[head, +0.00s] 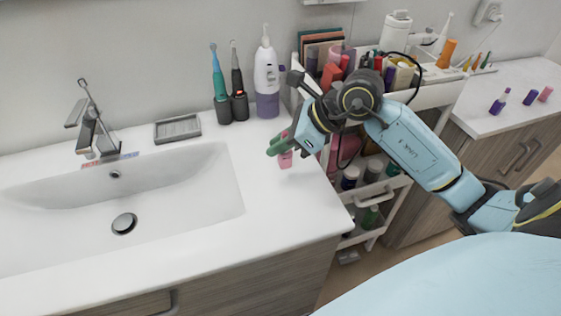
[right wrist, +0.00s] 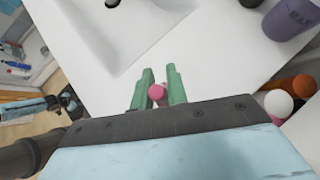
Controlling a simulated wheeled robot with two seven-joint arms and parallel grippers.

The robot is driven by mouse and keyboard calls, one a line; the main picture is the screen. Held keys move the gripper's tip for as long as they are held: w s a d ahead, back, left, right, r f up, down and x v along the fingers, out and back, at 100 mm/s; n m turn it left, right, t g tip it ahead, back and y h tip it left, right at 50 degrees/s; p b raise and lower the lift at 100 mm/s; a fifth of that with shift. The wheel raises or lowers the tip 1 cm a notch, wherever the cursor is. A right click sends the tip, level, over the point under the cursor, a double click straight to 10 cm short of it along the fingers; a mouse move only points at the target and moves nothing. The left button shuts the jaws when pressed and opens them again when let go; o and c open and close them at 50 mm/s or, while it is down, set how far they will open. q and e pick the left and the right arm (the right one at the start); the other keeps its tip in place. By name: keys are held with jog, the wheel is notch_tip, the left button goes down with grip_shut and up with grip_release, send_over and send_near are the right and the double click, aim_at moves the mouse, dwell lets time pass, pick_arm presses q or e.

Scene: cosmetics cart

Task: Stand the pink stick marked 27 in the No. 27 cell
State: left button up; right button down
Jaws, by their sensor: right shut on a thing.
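A pink stick (head: 286,160) is between the green fingers of my right gripper (head: 281,147), over the white counter to the right of the sink. Its round pink end also shows in the right wrist view (right wrist: 156,92), between the fingertips of the gripper (right wrist: 158,84). The right gripper is shut on it. I cannot tell whether its lower end touches the counter, and no number on it is legible. The cart (head: 430,97) holds several cosmetics in its top tray; the No. 27 cell cannot be made out. My left gripper is not in view.
The sink (head: 190,190) lies left of the gripper. A purple-and-white bottle (head: 267,75) and two electric toothbrushes (head: 221,95) stand behind it. A grey soap dish (head: 177,129) is by the wall. Small purple and pink items (head: 500,102) are on the right counter.

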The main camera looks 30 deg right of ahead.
aim_at(278, 159)
jog(key=shift+f, duration=2.1)
jog(key=shift+f+b, duration=0.2)
jog(key=shift+b, duration=0.15)
jog(key=c, duration=1.4)
grip_release()
jog(key=shift+r, duration=0.1)
